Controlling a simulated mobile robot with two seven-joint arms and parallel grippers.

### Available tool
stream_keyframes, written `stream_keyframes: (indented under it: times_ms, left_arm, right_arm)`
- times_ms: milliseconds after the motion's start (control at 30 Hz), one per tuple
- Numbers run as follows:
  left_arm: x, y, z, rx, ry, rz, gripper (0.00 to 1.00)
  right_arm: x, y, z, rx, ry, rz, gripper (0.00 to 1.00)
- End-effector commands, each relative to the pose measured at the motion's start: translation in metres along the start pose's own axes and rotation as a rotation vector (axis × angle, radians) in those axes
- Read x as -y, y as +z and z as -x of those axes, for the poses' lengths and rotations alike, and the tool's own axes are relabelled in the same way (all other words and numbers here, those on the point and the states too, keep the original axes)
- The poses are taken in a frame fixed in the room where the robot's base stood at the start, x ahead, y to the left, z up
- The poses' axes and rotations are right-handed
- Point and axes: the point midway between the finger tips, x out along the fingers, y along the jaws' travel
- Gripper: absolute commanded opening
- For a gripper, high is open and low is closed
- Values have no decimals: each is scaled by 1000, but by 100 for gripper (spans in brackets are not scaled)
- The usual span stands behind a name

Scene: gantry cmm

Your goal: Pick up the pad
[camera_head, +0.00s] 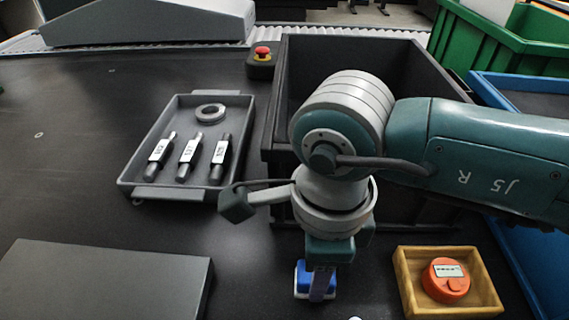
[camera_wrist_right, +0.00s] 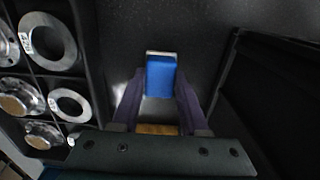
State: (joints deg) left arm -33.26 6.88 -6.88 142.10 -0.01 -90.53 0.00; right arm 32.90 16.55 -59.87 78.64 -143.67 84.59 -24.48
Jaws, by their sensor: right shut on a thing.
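The pad is a small blue block with a white base. In the head view the pad (camera_head: 301,279) is low in the middle, in front of the black bin and partly hidden by a gripper finger. My right gripper (camera_head: 318,286) points down over it. In the right wrist view the blue pad (camera_wrist_right: 161,76) is between the two dark fingertips, and my right gripper (camera_wrist_right: 160,98) is shut on it. I cannot tell whether its base is touching the table. My left gripper is not in view.
A large black bin (camera_head: 285,95) stands behind the pad. A wooden tray (camera_head: 408,283) with an orange round device (camera_head: 445,279) is to the right. A grey tray (camera_head: 181,104) with several labelled pins and a ring lies left. A grey slab (camera_head: 100,280) is front left.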

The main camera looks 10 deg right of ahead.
Motion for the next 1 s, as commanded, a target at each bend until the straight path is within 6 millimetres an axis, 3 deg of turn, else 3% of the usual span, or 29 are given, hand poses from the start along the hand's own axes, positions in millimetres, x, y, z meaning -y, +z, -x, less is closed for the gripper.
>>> stream_keyframes:
  times_ms: [233, 367, 800, 1000]
  left_arm:
    - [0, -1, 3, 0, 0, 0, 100]
    - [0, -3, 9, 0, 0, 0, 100]
    - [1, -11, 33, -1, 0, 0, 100]
    - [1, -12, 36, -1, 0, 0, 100]
  right_arm:
    - [0, 0, 7, 0, 0, 0, 0]
    - [1, 0, 24, 1, -3, 0, 0]
    - [1, 0, 151, 2, -6, 3, 0]
    - [1, 0, 187, 2, -3, 1, 0]
